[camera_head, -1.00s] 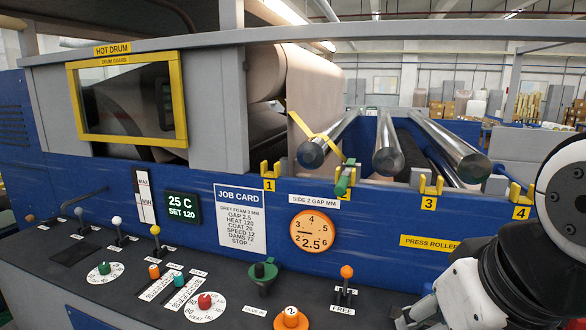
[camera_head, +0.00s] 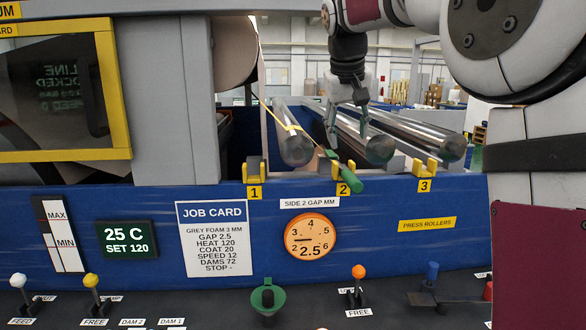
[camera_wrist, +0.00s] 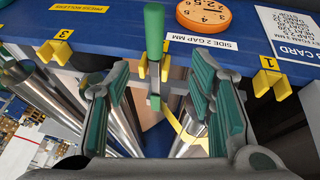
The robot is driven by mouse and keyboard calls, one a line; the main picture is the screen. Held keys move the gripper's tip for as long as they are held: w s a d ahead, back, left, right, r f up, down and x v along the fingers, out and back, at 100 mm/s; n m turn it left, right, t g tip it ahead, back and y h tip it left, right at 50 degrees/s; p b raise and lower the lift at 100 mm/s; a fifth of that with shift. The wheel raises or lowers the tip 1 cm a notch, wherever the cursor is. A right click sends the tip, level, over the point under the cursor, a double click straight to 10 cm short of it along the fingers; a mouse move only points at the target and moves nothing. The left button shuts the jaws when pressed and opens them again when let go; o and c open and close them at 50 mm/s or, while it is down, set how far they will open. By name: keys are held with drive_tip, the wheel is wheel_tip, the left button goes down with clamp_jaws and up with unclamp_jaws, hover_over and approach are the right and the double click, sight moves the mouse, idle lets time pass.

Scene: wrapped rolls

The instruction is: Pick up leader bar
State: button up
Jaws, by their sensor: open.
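The leader bar shows as a green handle (camera_head: 345,173) slanting out over the blue front wall, in or against the yellow bracket marked 2 (camera_head: 343,187). In the wrist view the green handle (camera_wrist: 154,30) points up the picture between the fingers' directions, beyond the tips. The rest of the bar is mostly hidden behind the bracket and rollers. My gripper (camera_head: 346,122) is open and empty, pointing down above and slightly behind the handle. Its two green-padded fingers (camera_wrist: 157,85) stand wide apart in the wrist view, on either side of the handle's line.
Steel press rollers (camera_head: 378,148) lie behind the wall, close under my fingers. A yellow strap (camera_head: 280,122) runs across the left roller. Yellow brackets marked 1 (camera_head: 254,170) and 3 (camera_head: 426,168) stand either side. The control shelf (camera_head: 215,304) has several levers.

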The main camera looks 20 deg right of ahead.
drive_tip(key=w+d, duration=0.1)
drive_tip(key=w, duration=0.1)
drive_tip(key=p, duration=0.1)
hover_over(348, 172)
drive_tip(key=s+a, duration=0.2)
drive_tip(key=s, duration=0.1)
wheel_tip(348, 172, down, 7)
drive_tip(key=shift+w+d+f, duration=0.1)
drive_tip(key=shift+d+f, duration=0.05)
drive_tip(key=shift+f, duration=0.05)
drive_tip(key=shift+w+p+x, duration=0.2)
drive_tip(key=shift+p+x, duration=0.85)
drive_tip(key=shift+x, duration=1.9)
drive_tip(key=shift+d+r, duration=0.15)
clamp_jaws()
